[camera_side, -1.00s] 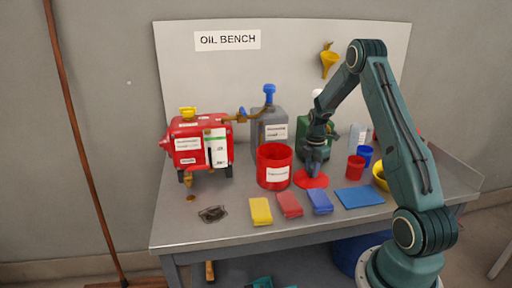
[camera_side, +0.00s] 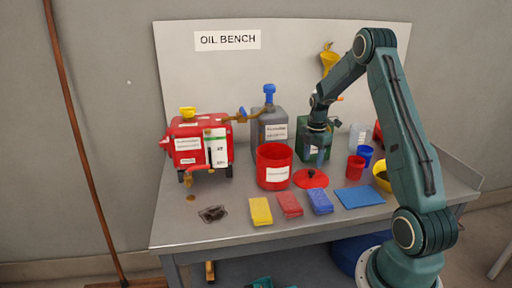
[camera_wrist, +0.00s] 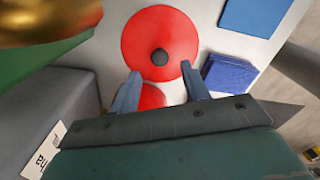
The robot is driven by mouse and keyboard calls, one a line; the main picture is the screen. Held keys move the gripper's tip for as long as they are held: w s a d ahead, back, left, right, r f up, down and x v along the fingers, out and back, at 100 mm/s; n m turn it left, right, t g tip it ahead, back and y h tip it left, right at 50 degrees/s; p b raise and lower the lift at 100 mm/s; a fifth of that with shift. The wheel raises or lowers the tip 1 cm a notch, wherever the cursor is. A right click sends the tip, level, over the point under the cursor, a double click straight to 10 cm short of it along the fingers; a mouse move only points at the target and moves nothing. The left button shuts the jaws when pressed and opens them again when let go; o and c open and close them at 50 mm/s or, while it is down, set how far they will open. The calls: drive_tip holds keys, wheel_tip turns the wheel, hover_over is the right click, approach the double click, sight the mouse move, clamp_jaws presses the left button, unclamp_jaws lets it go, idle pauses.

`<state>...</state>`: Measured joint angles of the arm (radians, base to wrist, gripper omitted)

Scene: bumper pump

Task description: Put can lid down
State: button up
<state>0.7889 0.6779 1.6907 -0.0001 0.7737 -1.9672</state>
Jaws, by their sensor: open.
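The red can lid (camera_side: 311,178) lies flat on the bench, just right of the open red can (camera_side: 274,167), with its dark knob facing up. In the wrist view the lid (camera_wrist: 151,43) shows whole, with its knob in the middle. My gripper (camera_side: 319,160) is above the lid, apart from it. In the wrist view its two fingers (camera_wrist: 162,83) are spread with nothing between them. Part of the red can shows behind the fingers in that view.
Yellow, red and blue folded cloths (camera_side: 289,204) and a blue mat (camera_side: 359,196) lie in front. A grey jug (camera_side: 272,133) and a green can (camera_side: 309,140) stand behind. Red and blue cups (camera_side: 356,166) and a yellow bowl (camera_side: 381,177) stand at right.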

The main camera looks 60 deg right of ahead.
sight(310, 171)
wheel_tip(310, 171, up, 7)
idle(0.4)
drive_tip(key=shift+r, duration=0.1)
idle(0.3)
drive_tip(key=s+a+r+m+t+h, duration=0.1)
drive_tip(key=a+r+m, duration=0.2)
drive_tip(key=a+r, duration=0.55)
drive_tip(key=s+a+r+m+t, duration=0.1)
drive_tip(key=a+r+m, duration=0.3)
drive_tip(key=a, duration=0.8)
drive_tip(key=s+a+r+m+t+y, duration=0.1)
drive_tip(key=s+a+m, duration=0.5)
drive_tip(key=s+a, duration=0.8)
drive_tip(key=s+r+t, duration=0.1)
drive_tip(key=t, duration=0.1)
drive_tip(key=shift+a+r+m+t, duration=0.2)
drive_tip(key=shift+m+t, duration=0.1)
